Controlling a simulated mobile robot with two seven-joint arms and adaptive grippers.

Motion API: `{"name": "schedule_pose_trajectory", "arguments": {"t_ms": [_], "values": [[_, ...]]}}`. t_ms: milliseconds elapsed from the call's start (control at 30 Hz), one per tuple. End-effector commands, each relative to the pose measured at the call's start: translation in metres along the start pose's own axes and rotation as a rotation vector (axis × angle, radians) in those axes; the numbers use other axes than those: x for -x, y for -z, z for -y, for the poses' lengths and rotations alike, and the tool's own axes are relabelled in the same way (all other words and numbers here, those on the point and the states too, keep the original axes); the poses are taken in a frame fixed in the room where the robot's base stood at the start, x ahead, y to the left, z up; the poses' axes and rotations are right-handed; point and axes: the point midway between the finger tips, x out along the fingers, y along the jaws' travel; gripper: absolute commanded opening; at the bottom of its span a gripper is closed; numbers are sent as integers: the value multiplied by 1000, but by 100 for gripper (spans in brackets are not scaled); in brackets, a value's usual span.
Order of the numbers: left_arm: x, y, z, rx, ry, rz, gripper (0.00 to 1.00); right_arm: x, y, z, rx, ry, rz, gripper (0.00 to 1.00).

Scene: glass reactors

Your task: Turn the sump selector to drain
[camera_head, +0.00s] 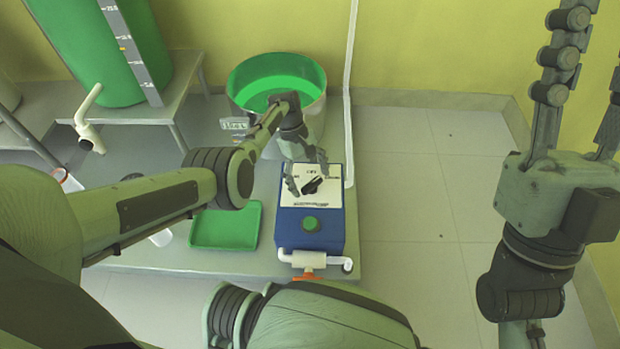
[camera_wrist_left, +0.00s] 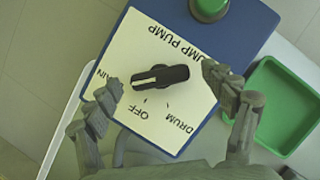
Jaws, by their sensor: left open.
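The sump selector is a black knob (camera_head: 312,185) on the white label plate of a blue box (camera_head: 318,226). In the left wrist view the knob (camera_wrist_left: 165,76) has a white pointer line toward the picture's left, on the side of the partly hidden label ending in "AIN". The OFF and DRUM labels sit below the knob there. My left gripper (camera_head: 307,176) is open over the plate, with one finger on each side of the knob; in the left wrist view (camera_wrist_left: 161,80) gaps show between fingers and knob. My right gripper (camera_head: 588,70) is open and empty, away from the box, partly cut off.
A green button (camera_head: 310,223) is on the box. A green tray (camera_head: 225,228) lies left of the box on the grey platform (camera_head: 190,262). A bucket with a green inside (camera_head: 278,85) stands behind. A white pipe (camera_head: 349,90) rises behind the box. Right floor is clear.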

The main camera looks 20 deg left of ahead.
Motion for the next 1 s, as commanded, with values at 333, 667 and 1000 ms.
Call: {"name": "schedule_pose_trajectory", "arguments": {"t_ms": [333, 667, 1000], "values": [[16, 1, -2, 0, -4, -2, 83, 3, -2, 1, -1, 4, 12, 40], [84, 1, -1, 1, -5, -3, 83, 2, -1, 1, -1, 3, 7, 40], [119, 0, 0, 1, -1, 0, 83, 2, -1, 1, -1, 3, 6, 40]]}}
